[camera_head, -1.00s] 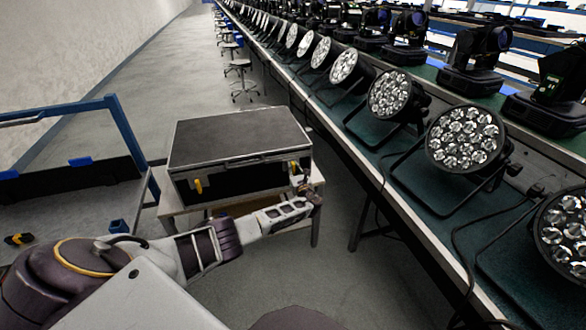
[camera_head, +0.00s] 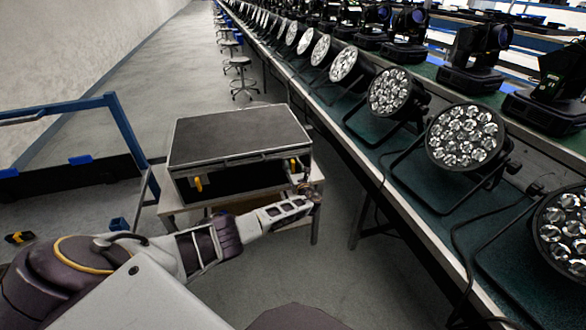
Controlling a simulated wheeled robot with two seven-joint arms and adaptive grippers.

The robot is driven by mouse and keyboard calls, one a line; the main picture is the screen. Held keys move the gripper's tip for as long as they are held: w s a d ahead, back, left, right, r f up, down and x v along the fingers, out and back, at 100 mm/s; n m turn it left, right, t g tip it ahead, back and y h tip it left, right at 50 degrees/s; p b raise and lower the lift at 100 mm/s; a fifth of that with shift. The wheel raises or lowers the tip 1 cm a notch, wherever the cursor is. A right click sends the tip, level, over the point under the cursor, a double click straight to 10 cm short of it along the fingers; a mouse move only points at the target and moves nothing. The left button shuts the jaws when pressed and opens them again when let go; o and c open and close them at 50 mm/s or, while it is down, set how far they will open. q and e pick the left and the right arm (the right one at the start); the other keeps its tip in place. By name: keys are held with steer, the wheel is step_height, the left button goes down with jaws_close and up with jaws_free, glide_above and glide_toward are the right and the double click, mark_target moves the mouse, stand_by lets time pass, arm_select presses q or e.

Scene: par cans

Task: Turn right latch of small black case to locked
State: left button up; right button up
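The small black case (camera_head: 238,136) sits on a small light table, its lid down and its latch side facing me. The left latch (camera_head: 198,184) is yellow and hangs on the front near the left corner. The right latch (camera_head: 293,165) is yellow and sits near the right front corner. My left gripper (camera_head: 309,190) is just below and to the right of the right latch, near the case's front right corner. Its fingers are small and dark, so I cannot tell whether they are open or touch the latch. My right gripper is out of view.
The small table (camera_head: 170,208) stands under the case. A long workbench (camera_head: 425,235) with several par cans (camera_head: 465,136) runs along the right. A blue-framed cart (camera_head: 128,130) stands at left. Stools (camera_head: 243,85) stand behind, with open floor at the back left.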

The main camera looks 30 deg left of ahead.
arm_select(q)
steer(key=shift+d, duration=0.1)
steer(key=v, duration=1.2)
stand_by(0.5)
stand_by(0.6)
